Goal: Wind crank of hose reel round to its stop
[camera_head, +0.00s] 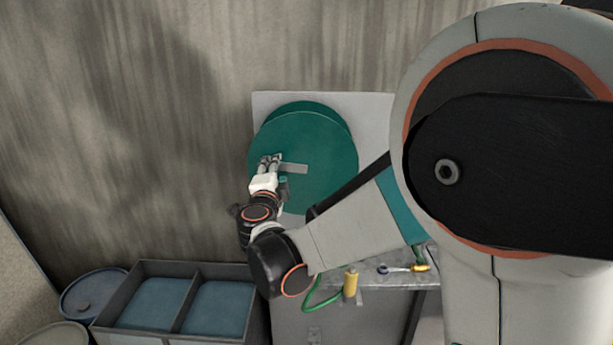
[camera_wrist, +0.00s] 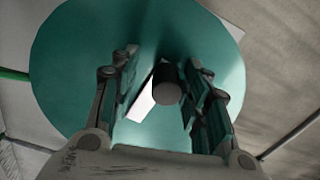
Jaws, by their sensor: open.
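The hose reel (camera_head: 325,140) is a large teal disc on a pale backing panel against the wall. Its crank (camera_head: 295,168) is a short grey bar on the disc's face, pointing left in the head view. In the wrist view the crank's dark round handle knob (camera_wrist: 167,92) stands out from the pale bar (camera_wrist: 143,106), in front of the teal disc (camera_wrist: 75,60). My gripper (camera_head: 270,160) is at the left end of the crank. In the wrist view its open fingers (camera_wrist: 163,85) stand on either side of the knob, with gaps at both sides. The knob's base is partly hidden.
A grey cabinet (camera_head: 340,325) stands below the reel, with a yellow cylinder (camera_head: 350,283), a green hose (camera_head: 318,300) and a tool (camera_head: 395,269) on or by its top. A two-part bin (camera_head: 190,276) and a blue drum (camera_head: 93,292) are at lower left. The wall left of the reel is clear.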

